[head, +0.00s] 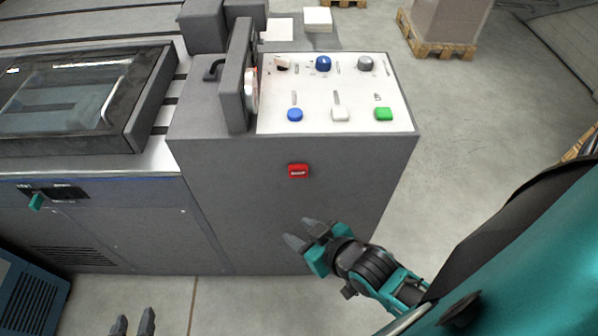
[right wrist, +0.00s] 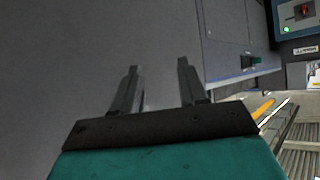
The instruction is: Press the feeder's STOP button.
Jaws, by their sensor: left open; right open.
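A red button (head: 298,171) with small pale lettering sits on the front face of the grey feeder cabinet (head: 240,210), below the control panel. The lettering is too small to read surely. My right gripper (head: 307,232) is open and empty, in front of the cabinet, lower in the head view than the red button and apart from it. Its open fingers also show in the right wrist view (right wrist: 158,66), against a plain grey surface; the red button is not in that view. My left gripper (head: 133,322) is open and empty at the bottom edge of the head view.
The white control panel (head: 315,88) on top carries a blue button (head: 295,114), a white button (head: 340,114), a green button (head: 384,114) and several knobs. A grey upright housing (head: 237,75) stands at its left.

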